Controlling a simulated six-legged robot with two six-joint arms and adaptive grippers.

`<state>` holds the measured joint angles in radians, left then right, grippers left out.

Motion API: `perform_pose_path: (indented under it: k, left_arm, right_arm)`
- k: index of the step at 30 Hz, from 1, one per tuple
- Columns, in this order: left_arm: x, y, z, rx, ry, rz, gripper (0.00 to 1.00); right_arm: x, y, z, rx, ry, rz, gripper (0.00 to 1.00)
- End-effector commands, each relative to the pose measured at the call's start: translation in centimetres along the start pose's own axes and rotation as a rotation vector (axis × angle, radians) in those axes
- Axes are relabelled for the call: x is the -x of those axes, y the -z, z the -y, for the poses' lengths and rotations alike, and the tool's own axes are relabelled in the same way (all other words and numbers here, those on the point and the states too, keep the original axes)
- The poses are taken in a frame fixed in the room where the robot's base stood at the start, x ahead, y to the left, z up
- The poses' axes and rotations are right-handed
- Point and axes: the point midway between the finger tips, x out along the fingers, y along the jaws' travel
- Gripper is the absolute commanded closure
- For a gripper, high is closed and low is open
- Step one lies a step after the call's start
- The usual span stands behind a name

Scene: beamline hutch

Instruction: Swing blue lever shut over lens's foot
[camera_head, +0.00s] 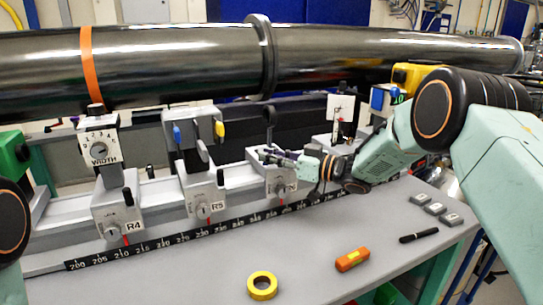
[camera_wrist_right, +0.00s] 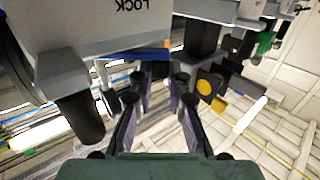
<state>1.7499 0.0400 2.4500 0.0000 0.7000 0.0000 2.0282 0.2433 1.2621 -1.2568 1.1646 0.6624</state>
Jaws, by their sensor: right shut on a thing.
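My right gripper (camera_head: 272,156) reaches in from the right to the third carrier (camera_head: 258,172) on the rail, right of the one marked R5. In the right wrist view my right gripper (camera_wrist_right: 156,75) is shut, its fingertips at a blue lever (camera_wrist_right: 145,53) beneath a grey block marked LOCK; the fingers hide most of the lever. A dark upright part (camera_head: 269,116) stands behind the fingertips; I cannot make out the lens's foot. Carrier R5 (camera_head: 203,190) has its own blue lever (camera_head: 177,135) and yellow lever (camera_head: 219,128), both upright. My left gripper is not in view.
A long dark pipe (camera_head: 180,60) runs behind the rail. Carrier R4 (camera_head: 118,208) stands at left. A yellow tape roll (camera_head: 262,275), orange tool (camera_head: 352,259) and black pen (camera_head: 419,235) lie on the grey bench. A yellow part (camera_wrist_right: 207,87) is close right of the fingers.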

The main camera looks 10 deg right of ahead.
Motion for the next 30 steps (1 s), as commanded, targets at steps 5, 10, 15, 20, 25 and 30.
perform_pose_path:
  k: [5,10,15,20,25,30]
  left_arm:
    - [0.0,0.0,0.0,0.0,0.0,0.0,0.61]
    - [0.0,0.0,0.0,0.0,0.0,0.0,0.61]
    - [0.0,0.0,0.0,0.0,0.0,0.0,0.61]
    - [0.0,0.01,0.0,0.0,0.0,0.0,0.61]
    - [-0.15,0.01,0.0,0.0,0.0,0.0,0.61]
    - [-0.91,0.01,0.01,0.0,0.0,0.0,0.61]
  right_arm:
    - [-0.02,-0.03,0.04,0.0,0.0,0.0,0.73]
    - [-0.02,0.0,0.04,0.0,0.0,0.0,0.6]
    - [-0.02,0.04,0.0,0.0,-0.001,-0.001,0.6]
    - [-0.01,0.07,-0.03,0.001,-0.001,-0.001,0.6]
    - [-0.06,0.07,0.01,0.001,-0.015,-0.001,0.6]
    - [-0.32,-0.03,0.24,0.0,-0.083,-0.001,0.6]
